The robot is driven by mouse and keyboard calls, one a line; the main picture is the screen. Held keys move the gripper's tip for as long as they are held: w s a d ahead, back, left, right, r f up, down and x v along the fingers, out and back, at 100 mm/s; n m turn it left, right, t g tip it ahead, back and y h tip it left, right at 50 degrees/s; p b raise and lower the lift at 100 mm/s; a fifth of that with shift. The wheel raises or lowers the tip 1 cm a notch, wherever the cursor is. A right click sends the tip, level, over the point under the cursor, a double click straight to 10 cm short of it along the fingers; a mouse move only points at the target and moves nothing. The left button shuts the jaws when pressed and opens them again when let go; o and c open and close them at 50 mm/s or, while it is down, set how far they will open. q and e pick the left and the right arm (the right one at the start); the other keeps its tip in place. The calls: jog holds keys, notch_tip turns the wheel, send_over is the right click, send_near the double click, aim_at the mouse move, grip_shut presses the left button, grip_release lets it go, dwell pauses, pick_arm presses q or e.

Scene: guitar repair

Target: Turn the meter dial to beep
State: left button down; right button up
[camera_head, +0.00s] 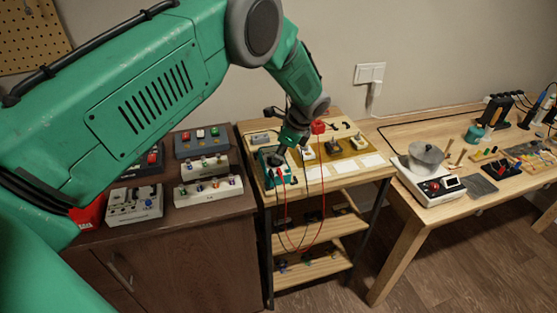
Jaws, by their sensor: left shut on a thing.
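The meter (268,180) is a small green device on the left front of the light wooden shelf table in the middle. Red and black leads hang from it over the table's front edge. My left arm comes in from the left and reaches down over this table. My left gripper (279,158) is right at the top of the meter and shut on its dial, as far as I can see. The dial itself is hidden by the gripper, so its setting cannot be read. My right gripper is not in view.
Small devices and a red object (318,127) stand on the same table (344,187). Several effect pedals (208,191) sit on the dark cabinet at left. A scale with a metal pot (426,157) and tools stand on the right bench (458,214). The wall is close behind.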

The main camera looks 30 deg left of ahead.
pick_arm(q)
jog(key=shift+w+n+g+b, duration=0.15)
jog(key=shift+n+g+b, duration=0.35)
jog(key=shift+n, duration=0.7)
jog(key=shift+h, duration=0.3)
jog(key=c, duration=1.6)
grip_release()
jog(key=shift+w, duration=0.1)
jog(key=shift+r, duration=0.1)
jog(key=v, duration=1.1)
jog(key=shift+w+d+r, duration=0.15)
jog(key=shift+d+r, duration=0.05)
